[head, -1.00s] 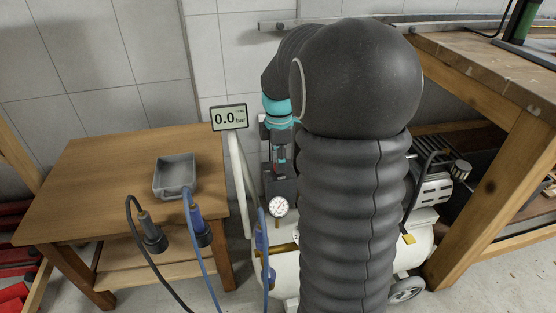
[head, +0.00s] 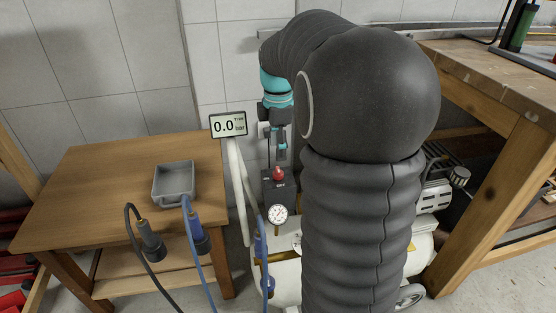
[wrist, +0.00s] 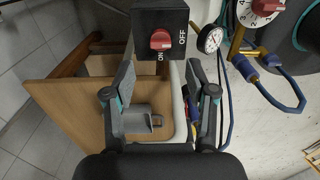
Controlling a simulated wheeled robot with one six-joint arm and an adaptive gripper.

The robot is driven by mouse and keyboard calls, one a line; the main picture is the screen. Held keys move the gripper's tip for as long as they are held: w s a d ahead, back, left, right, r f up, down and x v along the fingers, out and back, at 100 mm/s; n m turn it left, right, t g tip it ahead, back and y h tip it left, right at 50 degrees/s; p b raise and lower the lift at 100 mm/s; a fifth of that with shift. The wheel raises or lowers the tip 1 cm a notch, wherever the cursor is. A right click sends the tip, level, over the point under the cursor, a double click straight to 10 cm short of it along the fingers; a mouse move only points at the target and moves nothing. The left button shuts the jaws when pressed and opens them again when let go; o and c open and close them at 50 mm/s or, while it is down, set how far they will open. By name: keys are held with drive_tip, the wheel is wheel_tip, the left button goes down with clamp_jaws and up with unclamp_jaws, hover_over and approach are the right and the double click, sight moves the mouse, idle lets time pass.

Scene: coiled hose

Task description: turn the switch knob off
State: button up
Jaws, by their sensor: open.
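The switch is a black box (head: 270,192) with a red knob (head: 278,173), above the round pressure gauge in the head view. In the wrist view the box (wrist: 148,20) is at the top, with the red knob (wrist: 161,40) on its face. The label ON is below the knob and OFF is to its right. The knob's bar lies roughly crosswise there; I cannot tell which label it points to. My gripper (wrist: 160,68) is open and empty, its fingers apart below the knob in that view. In the head view my gripper (head: 279,148) hangs just above the knob, apart from it.
The gauge (head: 277,214) and white tank (head: 285,275) are below the switch. A wooden table (head: 95,185) holds a grey tray (head: 174,181); hoses hang in front. A second red dial (wrist: 268,6) shows at the wrist view's top right.

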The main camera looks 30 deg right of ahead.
sight(278, 167)
wheel_tip(278, 167, up, 5)
drive_tip(key=shift+f, duration=0.15)
idle(0.6)
drive_tip(key=f+m, duration=0.1)
drive_tip(key=m, duration=0.1)
drive_tip(key=f+m, duration=0.1)
drive_tip(key=m, duration=0.2)
drive_tip(key=s+f+m, duration=0.1)
drive_tip(key=m, duration=0.2)
drive_tip(key=shift+a+f+t, duration=0.2)
drive_tip(key=shift+f+t, duration=0.1)
drive_tip(key=shift+f, duration=0.05)
drive_tip(key=s+a+m+t, duration=0.2)
drive_tip(key=s+a+m, duration=0.1)
drive_tip(key=s+a, duration=0.4)
drive_tip(key=s+a+m+t, duration=0.3)
drive_tip(key=s+a, duration=0.4)
drive_tip(key=s, duration=0.6)
drive_tip(key=shift+s+a+f+m, duration=0.15)
drive_tip(key=shift+a+f+m, duration=0.1)
drive_tip(key=shift+m, duration=0.25)
